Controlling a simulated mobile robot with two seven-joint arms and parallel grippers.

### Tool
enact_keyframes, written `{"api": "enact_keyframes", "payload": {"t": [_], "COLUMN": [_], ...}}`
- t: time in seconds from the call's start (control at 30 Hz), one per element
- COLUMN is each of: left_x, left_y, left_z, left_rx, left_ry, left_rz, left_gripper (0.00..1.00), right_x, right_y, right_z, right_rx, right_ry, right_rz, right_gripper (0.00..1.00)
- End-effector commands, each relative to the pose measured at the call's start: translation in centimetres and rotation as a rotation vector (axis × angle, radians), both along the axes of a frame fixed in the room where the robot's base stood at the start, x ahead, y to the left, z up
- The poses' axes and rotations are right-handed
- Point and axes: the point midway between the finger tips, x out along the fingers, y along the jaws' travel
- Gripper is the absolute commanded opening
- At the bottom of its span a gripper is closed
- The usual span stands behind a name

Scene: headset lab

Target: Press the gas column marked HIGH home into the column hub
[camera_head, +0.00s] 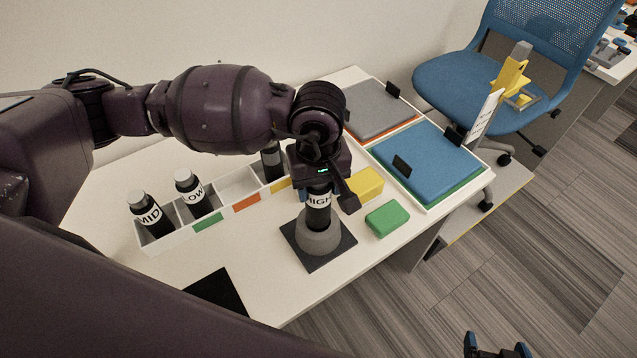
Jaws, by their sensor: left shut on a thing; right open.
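The black gas column marked HIGH (318,212) stands about upright at the grey column hub (319,240). Its lower end meets the top of the hub; how deep it sits I cannot tell. My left gripper (322,188) is shut on the upper part of this column, from above, and hides its top. The hub rests on a dark square plate (301,257) on the white table. My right gripper (497,346) is open and empty at the bottom edge, over the floor, away from the table.
A white rack (165,242) holds the MID column (150,214), the LOW column (192,193) and another dark column (271,162). Green (387,219) and yellow (367,185) blocks lie right of the hub. A blue pad (428,160) and blue chair (480,85) are beyond.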

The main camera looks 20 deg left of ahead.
Motion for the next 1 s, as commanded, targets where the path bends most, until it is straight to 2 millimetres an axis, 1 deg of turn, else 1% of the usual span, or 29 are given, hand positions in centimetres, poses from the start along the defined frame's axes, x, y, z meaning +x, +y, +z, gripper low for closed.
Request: {"api": "enact_keyframes", "payload": {"t": [0.27, 0.7, 1.0], "left_x": [0.0, 0.0, 0.0], "left_y": [0.0, 0.0, 0.0], "left_z": [0.0, -0.8, -1.3], "left_rx": [0.0, -0.001, -0.001], "left_ry": [-0.001, -0.002, -0.002], "left_rz": [0.0, -0.001, -0.001], "left_gripper": [0.13, 0.13, 0.13], "right_x": [-0.1, 0.6, 0.3], "right_y": [0.0, 0.1, 0.1], "right_z": [-0.2, -0.6, -1.2], "right_rx": [0.0, 0.0, 0.0], "right_ry": [0.004, -0.006, 0.002], "right_rz": [0.0, 0.005, 0.004], "right_gripper": [0.93, 0.93, 0.93]}}
